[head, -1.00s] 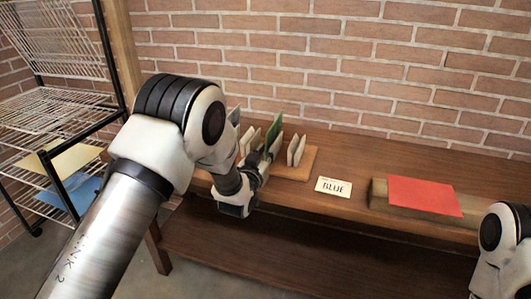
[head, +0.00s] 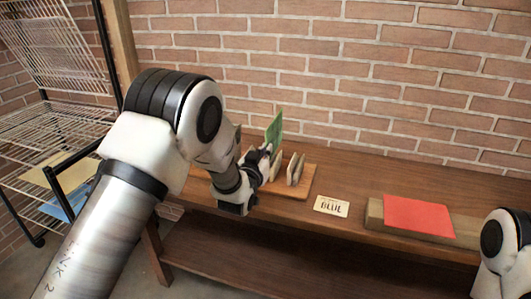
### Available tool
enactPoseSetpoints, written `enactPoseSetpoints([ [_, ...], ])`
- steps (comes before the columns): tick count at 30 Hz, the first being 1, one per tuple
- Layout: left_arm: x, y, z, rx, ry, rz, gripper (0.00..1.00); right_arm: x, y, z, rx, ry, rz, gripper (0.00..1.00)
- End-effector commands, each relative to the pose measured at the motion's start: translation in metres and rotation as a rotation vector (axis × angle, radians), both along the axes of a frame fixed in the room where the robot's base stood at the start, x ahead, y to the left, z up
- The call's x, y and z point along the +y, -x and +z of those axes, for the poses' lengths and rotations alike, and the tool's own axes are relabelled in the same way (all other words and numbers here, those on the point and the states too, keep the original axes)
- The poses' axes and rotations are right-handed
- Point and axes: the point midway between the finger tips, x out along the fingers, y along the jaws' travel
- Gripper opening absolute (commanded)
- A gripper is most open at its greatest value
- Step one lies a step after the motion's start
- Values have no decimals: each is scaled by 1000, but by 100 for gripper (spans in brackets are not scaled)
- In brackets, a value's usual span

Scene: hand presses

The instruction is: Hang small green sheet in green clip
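A small green sheet (head: 274,129) stands upright above a wooden holder (head: 300,190) on the bench. My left gripper (head: 264,160) is at the sheet's lower edge, its fingers apparently closed around it. Its fingertips are small and partly hidden by my wrist. My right arm shows only at the lower right edge; its gripper is out of frame. I see no green clip in this view.
A wire rack (head: 60,130) at the left holds a yellow sheet (head: 70,172) and a blue sheet (head: 66,206). A brick wall stands behind.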

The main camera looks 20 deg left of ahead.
Motion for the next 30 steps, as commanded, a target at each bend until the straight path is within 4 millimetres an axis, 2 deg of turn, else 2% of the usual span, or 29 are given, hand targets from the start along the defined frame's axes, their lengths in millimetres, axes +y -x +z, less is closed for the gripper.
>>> enactPoseSetpoints([
  [5, 0, 7, 0, 1, 0, 0, 0, 0, 0, 0, 0, 0, 0, 40],
  [24, 2, 61, 0, 0, 0, 0, 0, 0, 0, 1, 0, 0, 0, 40],
  [30, 3, 70, 0, -1, 0, 0, 0, 0, 0, 0, -1, 0, 0, 40],
])
